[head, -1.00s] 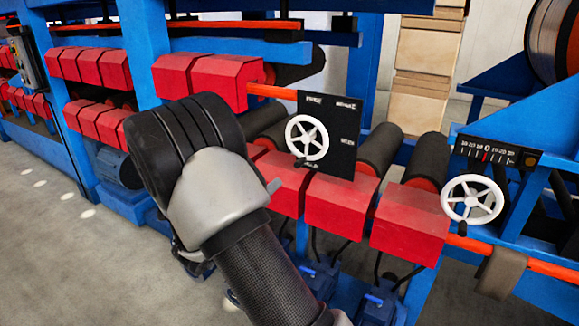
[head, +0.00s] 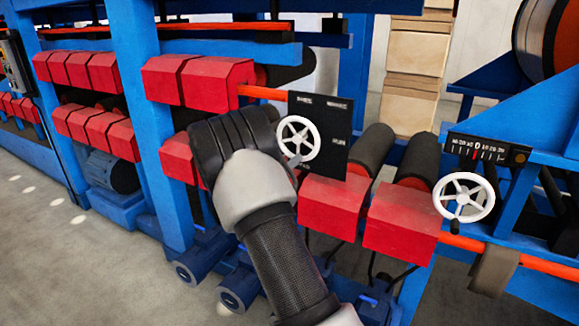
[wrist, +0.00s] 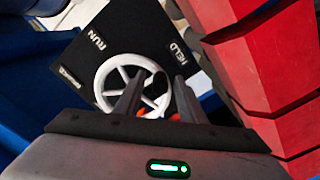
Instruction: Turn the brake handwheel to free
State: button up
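A white spoked handwheel (head: 312,136) is mounted on a black panel (head: 334,112) in the middle of the head view. In the wrist view the same handwheel (wrist: 122,70) shows close up, and its panel (wrist: 88,62) carries the words RUN and HELD. A dark handle knob (wrist: 156,86) on the wheel shows between my fingers. My gripper (wrist: 157,80) is open, its two fingertips apart in front of the wheel's rim. I cannot tell whether they touch it. In the head view my arm hides most of the gripper, at the wheel's lower left.
A second white handwheel (head: 464,197) stands at the right under a black scale (head: 487,150). Red blocks (head: 332,202) and dark rollers (head: 371,150) lie close around the panel. Blue frame posts (head: 150,110) stand behind my arm. Open floor (head: 60,250) is at the left.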

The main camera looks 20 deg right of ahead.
jog(key=shift+c, duration=0.2)
grip_shut()
